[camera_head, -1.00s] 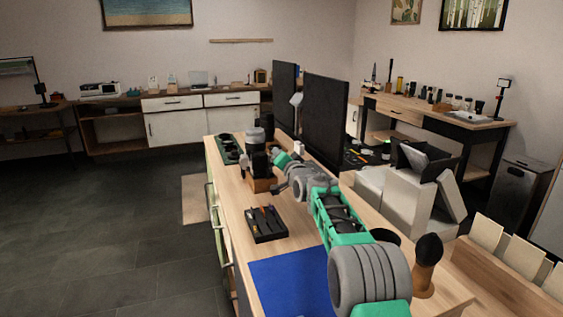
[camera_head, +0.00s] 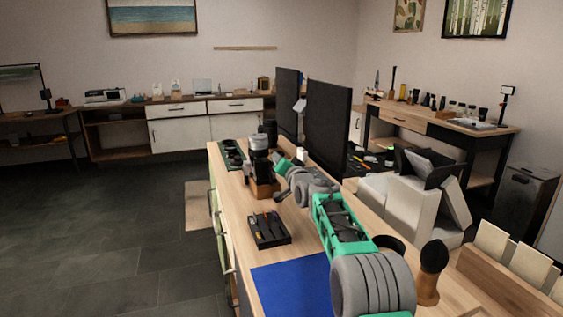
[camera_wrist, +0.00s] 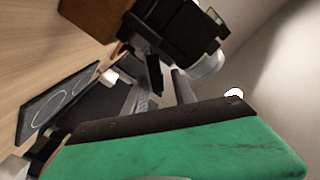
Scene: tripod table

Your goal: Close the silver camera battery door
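The silver-and-black camera (camera_head: 259,158) stands on a wooden block (camera_head: 265,189) on the long workbench. It also shows in the wrist view, tilted in the picture, with a dark body (camera_wrist: 180,28) and a silvery rounded part (camera_wrist: 208,65). A small dark flap (camera_wrist: 154,75) sticks out from the camera toward my gripper; I cannot tell for sure that it is the battery door. My gripper (camera_wrist: 162,92) is close to this flap, its green housing filling the lower wrist view. Whether it touches the flap, and its finger opening, are unclear. In the head view my arm partly hides the gripper.
A black tray with tools (camera_head: 267,230) and a blue mat (camera_head: 291,286) lie on the bench nearer me. Dark monitors (camera_head: 327,128) stand right of the camera. A brush (camera_head: 431,270) and white boxes (camera_head: 408,207) are at the right.

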